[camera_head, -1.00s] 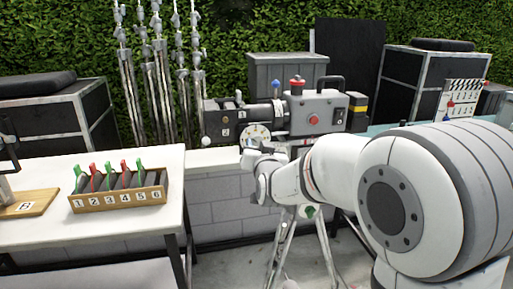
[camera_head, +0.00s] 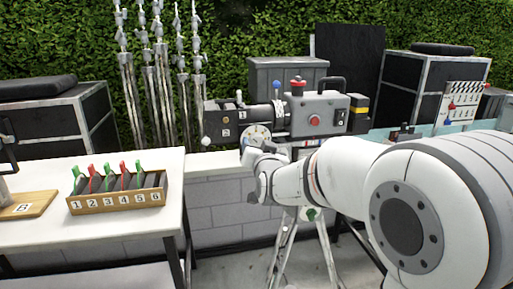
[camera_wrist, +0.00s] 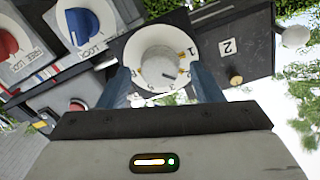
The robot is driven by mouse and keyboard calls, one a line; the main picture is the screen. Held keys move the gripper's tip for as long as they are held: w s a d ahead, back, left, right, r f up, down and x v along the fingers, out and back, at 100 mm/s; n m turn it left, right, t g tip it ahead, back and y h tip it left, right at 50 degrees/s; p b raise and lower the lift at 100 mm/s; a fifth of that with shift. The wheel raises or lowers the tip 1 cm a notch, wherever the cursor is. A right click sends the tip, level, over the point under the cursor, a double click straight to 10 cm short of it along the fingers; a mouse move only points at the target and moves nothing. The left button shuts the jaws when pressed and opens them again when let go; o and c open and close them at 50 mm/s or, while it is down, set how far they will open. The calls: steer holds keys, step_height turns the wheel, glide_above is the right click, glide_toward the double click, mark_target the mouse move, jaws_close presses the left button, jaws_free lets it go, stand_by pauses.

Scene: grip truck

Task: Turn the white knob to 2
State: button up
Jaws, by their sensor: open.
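The white knob (camera_wrist: 157,68) is round, with a dark line on its face, and sits on a white numbered dial (camera_wrist: 133,47). A 1 reads at the dial's upper right; the other numbers are small or partly hidden, and I cannot tell which the line points to. In the wrist view my gripper (camera_wrist: 161,76) is open, with one bluish finger on each side of the knob; contact is not clear. In the head view the dial (camera_head: 257,131) shows on the camera's front, just above my gripper (camera_head: 252,152), which partly hides it.
A blue knob (camera_wrist: 78,27) and a red knob (camera_wrist: 6,45) with lock labels are close by. A 2 label (camera_wrist: 228,46) is on the camera body. The camera (camera_head: 313,116) stands on a tripod (camera_head: 288,240). A white table (camera_head: 120,223) with a numbered rack is at left.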

steer(key=v, duration=0.7)
steer(key=shift+s+b, duration=0.4)
steer(key=shift+b, duration=0.05)
steer(key=s+d+f+g+h+p, duration=0.1)
steer(key=s+d+f+g+p, duration=0.1)
steer(key=s+d+g, duration=0.3)
steer(key=s+d+f+n+g+h+p, duration=0.1)
steer(key=s+d+f+g+p, duration=0.2)
steer(key=s, duration=0.9)
steer(key=s+d+f+g+h+p, duration=0.2)
steer(key=s+d+g+p, duration=0.1)
steer(key=s+d+g, duration=0.4)
steer(key=shift+s+d+f+p, duration=0.25)
steer(key=shift+s+d+p, duration=0.1)
steer(key=shift+s+d, duration=0.75)
steer(key=shift+s+a, duration=0.1)
steer(key=shift+a, duration=0.05)
